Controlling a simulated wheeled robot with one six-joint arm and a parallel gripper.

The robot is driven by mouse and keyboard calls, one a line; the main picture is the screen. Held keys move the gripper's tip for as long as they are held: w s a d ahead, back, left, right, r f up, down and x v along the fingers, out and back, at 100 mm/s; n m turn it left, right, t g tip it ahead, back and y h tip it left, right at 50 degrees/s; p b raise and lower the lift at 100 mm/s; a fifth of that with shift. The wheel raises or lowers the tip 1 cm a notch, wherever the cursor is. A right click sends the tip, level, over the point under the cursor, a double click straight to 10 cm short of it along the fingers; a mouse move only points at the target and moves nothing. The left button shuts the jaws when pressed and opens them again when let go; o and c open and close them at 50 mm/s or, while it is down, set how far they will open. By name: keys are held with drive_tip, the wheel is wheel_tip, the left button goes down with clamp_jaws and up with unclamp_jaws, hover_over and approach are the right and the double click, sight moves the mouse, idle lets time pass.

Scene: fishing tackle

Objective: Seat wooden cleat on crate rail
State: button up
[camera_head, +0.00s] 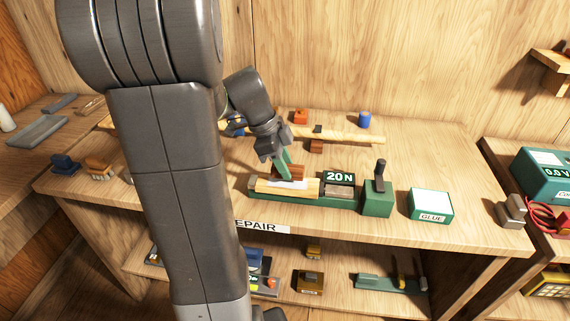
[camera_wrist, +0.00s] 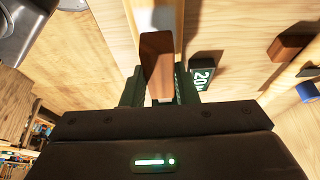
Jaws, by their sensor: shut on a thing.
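My gripper (camera_head: 287,170) is shut on a small reddish-brown wooden cleat (camera_head: 297,172). In the wrist view the cleat (camera_wrist: 157,58) stands between the two dark green fingers (camera_wrist: 160,92). The pale wooden crate rail (camera_head: 310,189) lies in a long green fixture (camera_head: 334,204) on the bench, with a white patch (camera_head: 287,183) on its top. The cleat is at the rail's top, by the white patch. I cannot tell whether it touches. The fingers hide part of the cleat.
A "20 N" display (camera_head: 339,178) and a green block with a dark lever (camera_head: 378,192) stand right of the rail. A green GLUE box (camera_head: 431,205) is further right. Behind lies a long wooden bar (camera_head: 345,134) with small blocks nearby.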

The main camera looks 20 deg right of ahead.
drive_tip(key=shift+f+b, duration=1.1)
drive_tip(key=o, duration=1.1)
drive_tip(key=shift+c, duration=0.2)
drive_tip(key=shift+r, duration=0.15)
drive_tip(key=p+v, duration=0.1)
drive_tip(key=v, duration=1.2)
drive_tip(key=shift+r, duration=0.3)
drive_tip(key=shift+w, duration=0.1)
drive_tip(key=b+x, duration=0.1)
drive_tip(key=x, duration=1.3)
drive_tip(key=shift+a, duration=0.1)
drive_tip(key=shift+r+p, duration=0.5)
drive_tip(key=shift+r, duration=0.05)
drive_tip(key=shift+f, duration=0.15)
